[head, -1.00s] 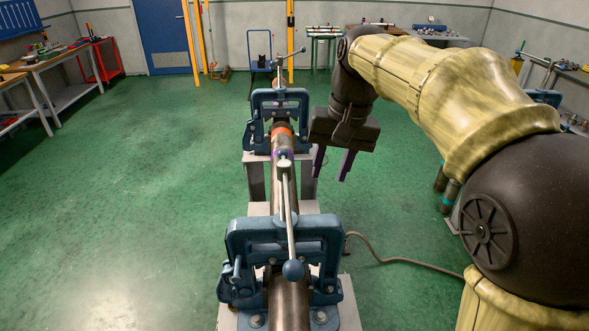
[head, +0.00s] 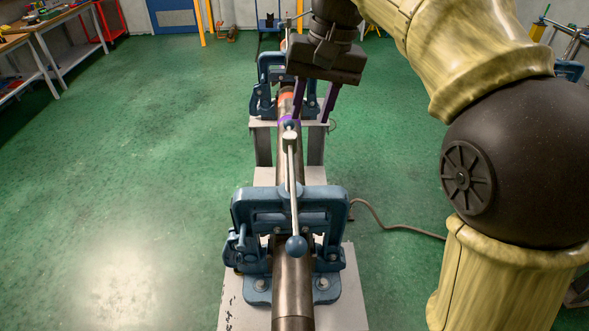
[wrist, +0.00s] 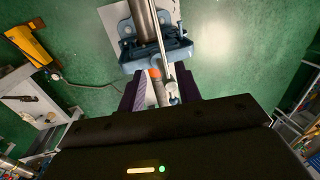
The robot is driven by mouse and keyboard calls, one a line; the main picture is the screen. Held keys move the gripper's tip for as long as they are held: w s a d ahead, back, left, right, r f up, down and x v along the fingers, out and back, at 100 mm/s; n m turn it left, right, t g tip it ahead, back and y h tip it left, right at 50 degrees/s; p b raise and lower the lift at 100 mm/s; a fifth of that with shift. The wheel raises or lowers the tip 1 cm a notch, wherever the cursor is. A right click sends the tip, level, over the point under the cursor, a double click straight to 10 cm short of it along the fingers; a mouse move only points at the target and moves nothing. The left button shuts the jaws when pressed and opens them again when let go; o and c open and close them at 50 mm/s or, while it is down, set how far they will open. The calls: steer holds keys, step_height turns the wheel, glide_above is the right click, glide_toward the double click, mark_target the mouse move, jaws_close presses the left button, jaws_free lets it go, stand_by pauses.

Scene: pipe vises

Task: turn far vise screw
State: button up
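The far vise (head: 268,82) is a blue frame clamped around the pipe, beyond the near vise. Its screw shows only in part: a thin bar end with a ball (head: 305,14) sticks up behind my gripper, and the rest is hidden. My gripper (head: 312,110) hangs down in front of the far vise's right side, its two purple fingers apart and empty. In the wrist view the fingers (wrist: 161,92) stand either side of an orange-banded pipe stretch and a rod end with a ball; a blue vise (wrist: 157,54) lies beyond.
The near vise (head: 290,212) stands closer to me, its long handle (head: 292,180) pointing toward me. The steel pipe (head: 292,285) runs through both vises. A cable (head: 385,222) lies on the floor to the right. Open green floor (head: 130,160) is on the left.

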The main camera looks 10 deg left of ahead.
mark_target(293, 178)
steer(key=a+f, duration=0.1)
steer(key=f, duration=0.8)
steer(key=s+a+f+p, duration=0.1)
steer(key=f, duration=0.4)
steer(key=shift+a+f, duration=0.25)
steer(key=shift+a, duration=0.1)
steer(key=shift+c, duration=0.2)
steer(key=shift+w, duration=0.1)
jaws_close()
